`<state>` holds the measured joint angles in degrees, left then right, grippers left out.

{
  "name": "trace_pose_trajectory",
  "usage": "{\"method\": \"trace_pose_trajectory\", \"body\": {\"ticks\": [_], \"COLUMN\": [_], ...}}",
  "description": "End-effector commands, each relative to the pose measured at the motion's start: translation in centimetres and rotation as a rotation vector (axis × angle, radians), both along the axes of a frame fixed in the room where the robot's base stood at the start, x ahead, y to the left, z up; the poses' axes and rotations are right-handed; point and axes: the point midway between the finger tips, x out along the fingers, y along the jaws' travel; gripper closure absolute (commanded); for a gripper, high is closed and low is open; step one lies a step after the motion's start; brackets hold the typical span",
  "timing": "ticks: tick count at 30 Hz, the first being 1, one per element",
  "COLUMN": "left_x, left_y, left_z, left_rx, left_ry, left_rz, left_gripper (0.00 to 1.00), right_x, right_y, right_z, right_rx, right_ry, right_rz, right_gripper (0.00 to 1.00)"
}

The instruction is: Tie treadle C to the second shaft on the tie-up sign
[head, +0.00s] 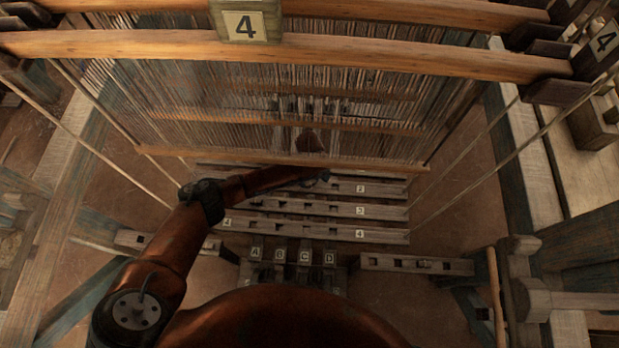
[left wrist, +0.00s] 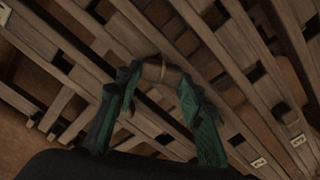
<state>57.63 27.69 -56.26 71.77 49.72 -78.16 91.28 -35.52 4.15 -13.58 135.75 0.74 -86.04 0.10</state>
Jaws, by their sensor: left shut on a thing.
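Treadle C (head: 305,257) stands in a row of dark treadles, with treadle B (head: 280,255) to its left and treadle D (head: 329,258) to its right. Above them are pale cross bars with square holes, labelled 2 (head: 375,189), 3 (head: 330,209) and 4 (head: 300,229). My left gripper (head: 322,177) is at the bar marked 2, its fingers hard to make out in the head view. In the left wrist view its green fingers (left wrist: 158,80) are shut on a small brown piece (left wrist: 161,73) with a light band. I cannot tell whether a cord hangs from it. The tie-up sign does not show.
Hanging heddles (head: 230,105) fill the back above the bars. A wooden beam (head: 400,55) crosses the top, with a plate marked 4 (head: 245,25). A slotted rail (head: 415,264) lies right of the treadles. Slanting cords run down both sides.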

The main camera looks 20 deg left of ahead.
Motion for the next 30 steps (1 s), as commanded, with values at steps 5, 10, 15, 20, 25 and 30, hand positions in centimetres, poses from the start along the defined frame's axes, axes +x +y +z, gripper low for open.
{"method": "trace_pose_trajectory", "body": {"ticks": [5, 10, 15, 20, 25, 30], "left_x": [0.01, 0.01, 0.01, 0.01, 0.02, 0.03], "left_y": [0.0, -0.01, 0.01, 0.01, 0.01, 0.0], "left_z": [0.01, 0.02, 0.02, 0.02, 0.02, 0.29], "left_rx": [0.0, 0.0, 0.0, 0.0, 0.0, -0.001], "left_ry": [0.0, 0.0, 0.0, 0.0, 0.0, -0.001], "left_rz": [0.0, 0.0, 0.0, 0.0, 0.0, 0.0], "left_gripper": [0.83, 0.83, 0.56, 0.45, 0.44, 0.44], "right_x": [0.07, 0.08, 0.0, -0.08, -0.06, 0.11], "right_y": [-0.01, -0.07, -0.16, -0.19, -0.19, -0.14], "right_z": [0.08, 0.04, -0.12, -0.22, -0.21, -0.03], "right_rx": [0.0, -0.001, -0.003, -0.003, -0.003, -0.003], "right_ry": [-0.002, -0.002, 0.001, 0.004, 0.003, -0.002], "right_rz": [0.0, -0.001, -0.002, -0.003, -0.003, -0.001], "right_gripper": [0.44, 0.44, 0.44, 0.44, 0.44, 0.44]}}
